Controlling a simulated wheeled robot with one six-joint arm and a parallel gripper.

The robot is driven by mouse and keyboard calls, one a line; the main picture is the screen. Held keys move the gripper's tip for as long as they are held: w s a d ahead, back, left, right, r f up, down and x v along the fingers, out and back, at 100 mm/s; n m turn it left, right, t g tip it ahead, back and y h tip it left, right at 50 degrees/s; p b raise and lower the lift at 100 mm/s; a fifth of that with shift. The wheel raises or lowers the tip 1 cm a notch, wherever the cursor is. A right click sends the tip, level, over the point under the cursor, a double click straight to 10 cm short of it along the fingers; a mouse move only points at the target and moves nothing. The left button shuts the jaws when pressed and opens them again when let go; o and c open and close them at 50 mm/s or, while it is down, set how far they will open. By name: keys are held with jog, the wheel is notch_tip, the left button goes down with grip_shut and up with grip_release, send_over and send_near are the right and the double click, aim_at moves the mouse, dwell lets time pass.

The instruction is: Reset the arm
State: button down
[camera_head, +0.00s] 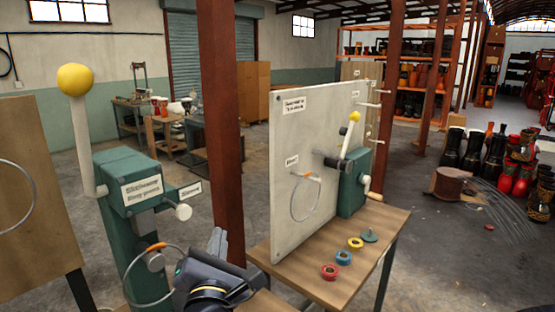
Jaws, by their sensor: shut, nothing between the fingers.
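My gripper (218,240) shows at the bottom, left of centre, at the end of my dark arm. Its grey fingers point up and are together, with nothing between them. It is in front of the rust-red post and right of a green lever machine (127,165) with a white lever and yellow knob (75,80). A thin hose loop (135,300) with an orange fitting hangs beside my arm; I cannot tell whether they touch.
A wooden table (290,262) carries a white panel (315,170), a second green lever machine (353,185) and small coloured rings (337,271). A rust-red post (221,130) stands close behind my gripper. Goblet drums (474,150) stand at the right. The middle floor is open.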

jog(key=w+a+p, duration=0.1)
jog(key=w+a, duration=0.3)
jog(key=shift+a+r, duration=0.25)
jog(key=shift+a, duration=0.15)
dwell(0.9)
